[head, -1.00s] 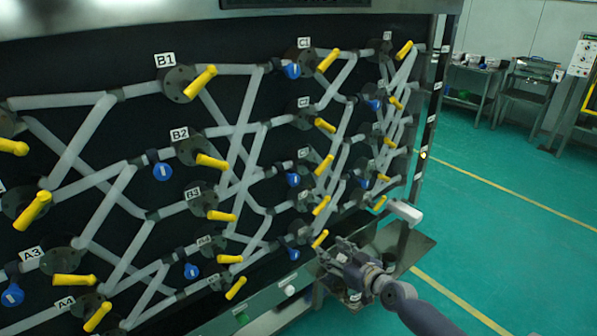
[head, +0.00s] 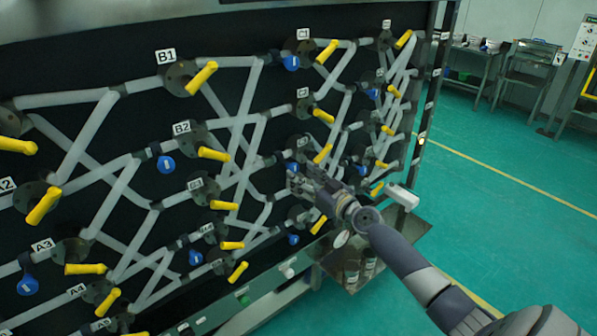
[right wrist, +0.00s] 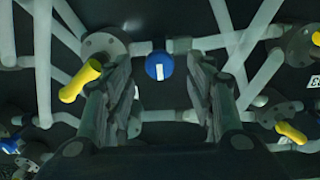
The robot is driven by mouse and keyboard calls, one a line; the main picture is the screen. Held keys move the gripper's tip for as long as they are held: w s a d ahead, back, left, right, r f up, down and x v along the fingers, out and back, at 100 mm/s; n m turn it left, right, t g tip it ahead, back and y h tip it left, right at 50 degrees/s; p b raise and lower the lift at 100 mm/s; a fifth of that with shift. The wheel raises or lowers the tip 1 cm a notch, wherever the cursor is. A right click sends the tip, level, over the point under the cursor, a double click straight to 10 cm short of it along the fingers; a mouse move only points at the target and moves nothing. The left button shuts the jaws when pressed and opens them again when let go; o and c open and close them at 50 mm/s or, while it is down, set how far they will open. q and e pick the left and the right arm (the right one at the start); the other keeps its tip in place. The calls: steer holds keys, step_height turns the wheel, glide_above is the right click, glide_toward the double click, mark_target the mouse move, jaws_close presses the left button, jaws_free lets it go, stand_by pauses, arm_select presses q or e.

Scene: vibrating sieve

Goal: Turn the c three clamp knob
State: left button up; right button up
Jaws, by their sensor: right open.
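A blue clamp knob (right wrist: 159,66) with a white mark shows in the right wrist view, between the two fingers of my right gripper (right wrist: 160,80) and ahead of them; no contact shows. In the head view, my right gripper (head: 298,180) is in front of the panel's C column, just below a yellow handle (head: 322,154), and hides the panel behind it. My right gripper is open and empty. My left gripper is not in view.
Grey pipes (head: 240,180) cross the black panel, with several yellow handles and other blue knobs around. In the right wrist view, yellow handles stick out left (right wrist: 80,82) and right (right wrist: 290,132) of the fingers. A metal shelf (head: 410,240) juts out at lower right.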

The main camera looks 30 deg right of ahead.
mark_target(291, 167)
steer(key=shift+w+a, duration=0.1)
steer(key=shift+w, duration=1.2)
steer(key=c, duration=1.1)
